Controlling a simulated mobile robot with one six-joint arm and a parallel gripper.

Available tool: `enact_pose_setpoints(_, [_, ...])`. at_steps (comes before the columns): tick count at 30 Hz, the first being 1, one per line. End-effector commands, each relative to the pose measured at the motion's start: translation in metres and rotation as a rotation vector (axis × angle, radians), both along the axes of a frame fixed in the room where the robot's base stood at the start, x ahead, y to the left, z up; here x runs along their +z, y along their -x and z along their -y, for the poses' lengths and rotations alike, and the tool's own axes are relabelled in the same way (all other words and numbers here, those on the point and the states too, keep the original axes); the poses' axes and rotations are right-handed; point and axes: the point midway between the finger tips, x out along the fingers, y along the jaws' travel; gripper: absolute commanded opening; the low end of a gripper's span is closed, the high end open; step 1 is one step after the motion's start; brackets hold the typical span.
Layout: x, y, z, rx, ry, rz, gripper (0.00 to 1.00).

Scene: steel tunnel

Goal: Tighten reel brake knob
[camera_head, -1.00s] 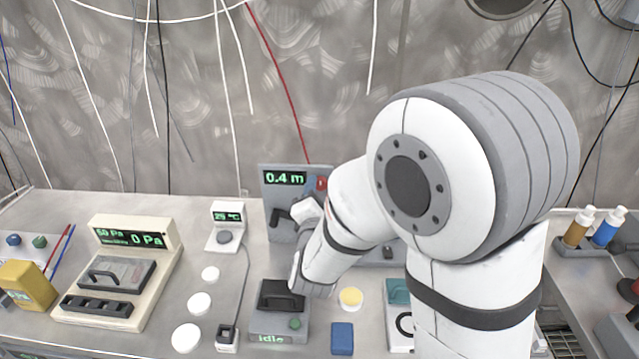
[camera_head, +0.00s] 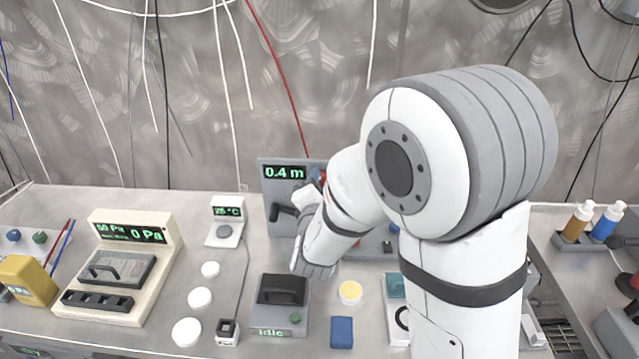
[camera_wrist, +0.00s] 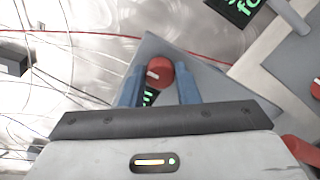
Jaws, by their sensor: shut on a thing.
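The grey reel unit (camera_head: 275,188) with a green "0.4 m" display (camera_head: 284,172) stands at the back of the bench. The red brake knob (camera_wrist: 158,72) with a white mark sits on its grey face in the wrist view. My gripper (camera_wrist: 158,84) has its two blue fingers on either side of the knob and is shut on it. In the head view my gripper (camera_head: 317,176) is small at the unit's upper right, and my arm hides much of the unit's right side. A black crank handle (camera_head: 283,211) shows on the unit's front.
A pressure unit (camera_head: 130,235) is at left. Bottles (camera_head: 578,225) stand at right. Cables hang behind.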

Motion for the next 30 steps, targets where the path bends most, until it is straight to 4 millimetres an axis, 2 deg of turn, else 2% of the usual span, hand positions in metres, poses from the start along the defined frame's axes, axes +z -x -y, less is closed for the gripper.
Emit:
enact_pose_setpoints(3, [-0.0003,0.0002,-0.0001,-0.001,0.000,-0.001,0.06])
enact_pose_setpoints(14, [-0.0020,0.0002,-0.0001,0.000,-0.078,0.003,0.06])
enact_pose_setpoints(30, [-0.0038,0.0003,-0.0005,0.001,-0.538,0.019,0.06])
